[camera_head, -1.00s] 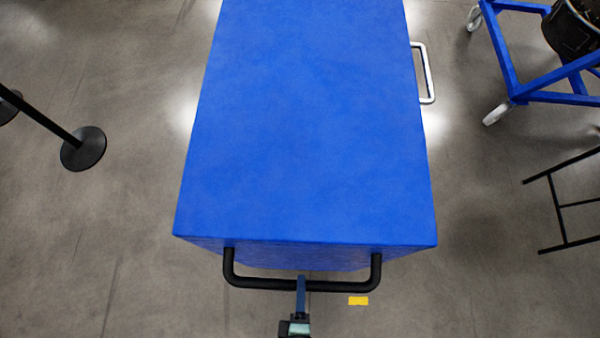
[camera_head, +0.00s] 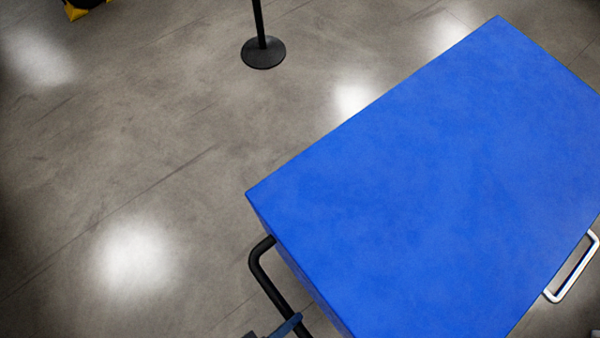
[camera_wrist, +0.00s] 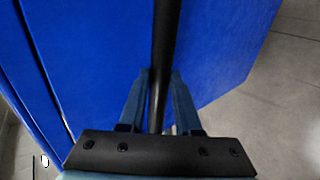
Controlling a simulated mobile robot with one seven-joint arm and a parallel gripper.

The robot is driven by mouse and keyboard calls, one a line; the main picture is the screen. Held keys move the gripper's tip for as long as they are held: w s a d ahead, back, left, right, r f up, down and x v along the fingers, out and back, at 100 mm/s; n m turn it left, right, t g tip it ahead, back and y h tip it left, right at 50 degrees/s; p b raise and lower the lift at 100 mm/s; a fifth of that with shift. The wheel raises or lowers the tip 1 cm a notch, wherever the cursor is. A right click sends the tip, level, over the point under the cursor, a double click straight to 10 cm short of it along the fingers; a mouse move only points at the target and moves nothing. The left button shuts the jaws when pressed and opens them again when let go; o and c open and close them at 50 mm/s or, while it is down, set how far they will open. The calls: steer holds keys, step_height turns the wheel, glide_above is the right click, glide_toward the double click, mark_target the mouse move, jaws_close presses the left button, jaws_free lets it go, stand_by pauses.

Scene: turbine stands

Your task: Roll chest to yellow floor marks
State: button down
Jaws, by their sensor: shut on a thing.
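The blue chest (camera_head: 430,180) fills the right side of the head view, its top turned at an angle and its right end cut off by the frame. A black push handle (camera_head: 264,275) sticks out of its near left side, and a silver side handle (camera_head: 574,270) is on its lower right side. My gripper (camera_head: 292,325) is at the bottom of the head view, on the black handle. In the wrist view, my gripper (camera_wrist: 159,85) has a finger on each side of the black handle bar (camera_wrist: 164,50) and is shut on it. The blue chest wall (camera_wrist: 90,60) stands behind. No yellow floor mark is clearly visible now.
A black post base (camera_head: 263,53) stands on the floor beyond the chest. A black and yellow object (camera_head: 84,8) is cut off at the top left. The grey concrete floor (camera_head: 120,170) on the left is clear.

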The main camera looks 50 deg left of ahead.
steer(key=shift+s+f, duration=0.25)
steer(key=shift+f, duration=0.15)
steer(key=shift+s, duration=2)
steer(key=c, duration=0.9)
jaws_free()
steer(key=o, duration=0.4)
steer(key=shift+w+r, duration=0.15)
steer(key=shift+w, duration=0.3)
steer(key=shift+o, duration=0.7)
steer(key=shift+s, duration=0.1)
steer(key=shift+r, duration=0.1)
